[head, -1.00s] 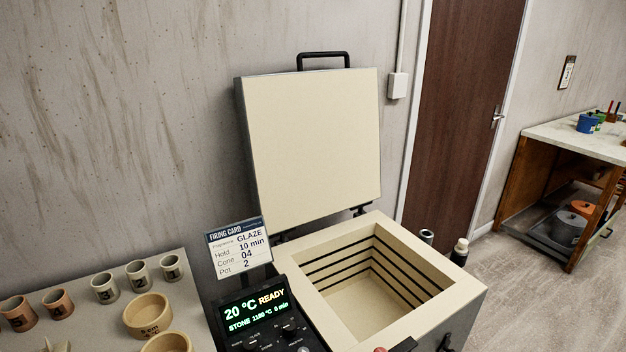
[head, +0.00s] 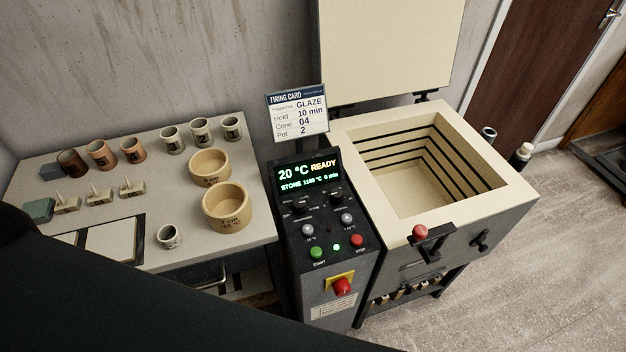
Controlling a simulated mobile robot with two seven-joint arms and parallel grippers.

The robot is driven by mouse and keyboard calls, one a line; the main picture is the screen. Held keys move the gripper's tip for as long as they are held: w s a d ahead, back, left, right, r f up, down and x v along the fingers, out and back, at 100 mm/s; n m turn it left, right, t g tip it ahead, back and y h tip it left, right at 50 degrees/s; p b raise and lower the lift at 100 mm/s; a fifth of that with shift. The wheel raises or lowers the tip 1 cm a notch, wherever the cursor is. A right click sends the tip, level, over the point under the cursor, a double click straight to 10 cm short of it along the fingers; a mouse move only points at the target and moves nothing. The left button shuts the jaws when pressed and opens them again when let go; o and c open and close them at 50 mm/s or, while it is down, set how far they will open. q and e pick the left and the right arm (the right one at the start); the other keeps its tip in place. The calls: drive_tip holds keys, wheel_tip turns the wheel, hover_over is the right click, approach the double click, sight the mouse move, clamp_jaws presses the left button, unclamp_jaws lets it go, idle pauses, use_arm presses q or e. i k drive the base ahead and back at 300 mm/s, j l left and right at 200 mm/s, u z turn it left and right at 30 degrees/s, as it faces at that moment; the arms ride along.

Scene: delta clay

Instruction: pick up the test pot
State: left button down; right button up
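Several small cup-shaped pots stand in a row at the back of the grey table; which one is the test pot I cannot tell. Three pale grey ones, the left (head: 172,140), the middle (head: 200,131) and the right (head: 231,128), carry dark marks. Brown ones (head: 102,155) stand to their left. Another small pale pot (head: 168,237) stands alone near the table's front edge. The firing card (head: 297,114) reads glaze, 10 min, cone 04, pot 2. Neither gripper shows; a dark part of mine covers the lower left.
The kiln (head: 505,196) stands open and empty, its lid (head: 385,50) raised. Its control panel (head: 328,210) reads 20 °C READY. Two tan rings (head: 227,207), small cones on blocks (head: 100,196) and a pale tile (head: 112,240) are on the table (head: 250,150).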

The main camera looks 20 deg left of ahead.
sight(170, 237)
drive_tip(key=j+u, duration=0.1)
drive_tip(key=u, duration=0.7)
drive_tip(key=i+u, duration=0.1)
drive_tip(key=u, duration=0.35)
drive_tip(key=j+u, duration=0.1)
drive_tip(key=u, duration=0.3)
drive_tip(key=i, duration=0.05)
